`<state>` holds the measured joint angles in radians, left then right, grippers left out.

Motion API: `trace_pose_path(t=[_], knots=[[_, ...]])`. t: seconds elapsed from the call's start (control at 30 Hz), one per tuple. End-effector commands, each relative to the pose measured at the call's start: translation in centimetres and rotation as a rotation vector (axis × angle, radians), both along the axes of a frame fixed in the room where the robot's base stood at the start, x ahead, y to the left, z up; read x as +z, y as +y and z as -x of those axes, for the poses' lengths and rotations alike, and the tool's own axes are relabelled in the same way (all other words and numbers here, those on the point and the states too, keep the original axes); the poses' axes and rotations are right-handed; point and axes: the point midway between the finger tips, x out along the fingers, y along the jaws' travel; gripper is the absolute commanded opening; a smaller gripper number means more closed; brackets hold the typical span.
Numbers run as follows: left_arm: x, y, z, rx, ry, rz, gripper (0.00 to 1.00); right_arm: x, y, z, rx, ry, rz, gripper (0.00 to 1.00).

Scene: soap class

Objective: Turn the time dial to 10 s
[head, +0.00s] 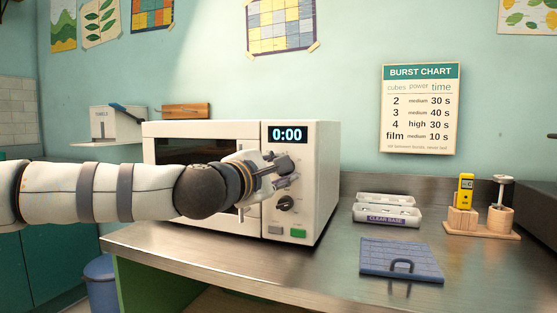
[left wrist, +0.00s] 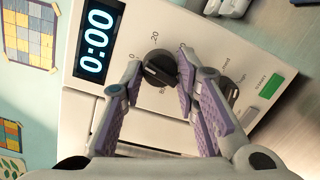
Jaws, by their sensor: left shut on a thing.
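The white microwave (head: 328,180) stands on the steel counter, and its display (head: 287,135) reads 0:00. The black upper dial, the time dial (left wrist: 160,68), has 0 and 20 printed around it. It shows in the head view (head: 285,163) partly behind my fingers. My left gripper (head: 283,172) is shut on this dial, with one purple-padded finger on each side in the left wrist view (left wrist: 162,70). A second dark dial (head: 287,203) sits below it, partly hidden in the wrist view. My right gripper is out of view.
A green button (head: 298,233) and a grey button (head: 275,230) are low on the panel. A burst chart (head: 420,110) on the wall lists film, medium, 10 s. White trays (head: 386,213), a blue mat (head: 400,260) and a wooden holder (head: 481,223) are at the right.

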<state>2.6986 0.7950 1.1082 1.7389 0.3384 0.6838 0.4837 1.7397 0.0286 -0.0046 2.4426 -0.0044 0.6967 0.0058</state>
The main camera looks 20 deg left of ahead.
Motion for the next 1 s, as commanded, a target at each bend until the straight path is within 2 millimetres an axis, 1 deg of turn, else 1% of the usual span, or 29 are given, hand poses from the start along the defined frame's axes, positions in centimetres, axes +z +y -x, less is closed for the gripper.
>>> trace_pose_path(t=[0.03, 0.2, 0.4, 0.63, 1.0], knots=[[0.8, 0.0, 0.1, 0.001, -0.006, -0.03, 0.01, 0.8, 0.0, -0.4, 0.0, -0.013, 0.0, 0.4], [0.8, 0.0, 0.1, 0.001, -0.011, -0.145, 0.01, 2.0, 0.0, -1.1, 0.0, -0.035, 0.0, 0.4], [0.7, 0.0, 0.1, 0.002, -0.014, -0.246, 0.01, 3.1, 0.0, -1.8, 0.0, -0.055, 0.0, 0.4], [0.4, 0.0, 0.0, 0.001, -0.014, -0.307, 0.0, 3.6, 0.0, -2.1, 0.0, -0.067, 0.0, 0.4], [0.2, 0.0, 0.0, 0.002, -0.014, -0.321, 0.0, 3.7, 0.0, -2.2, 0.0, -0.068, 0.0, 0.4]])
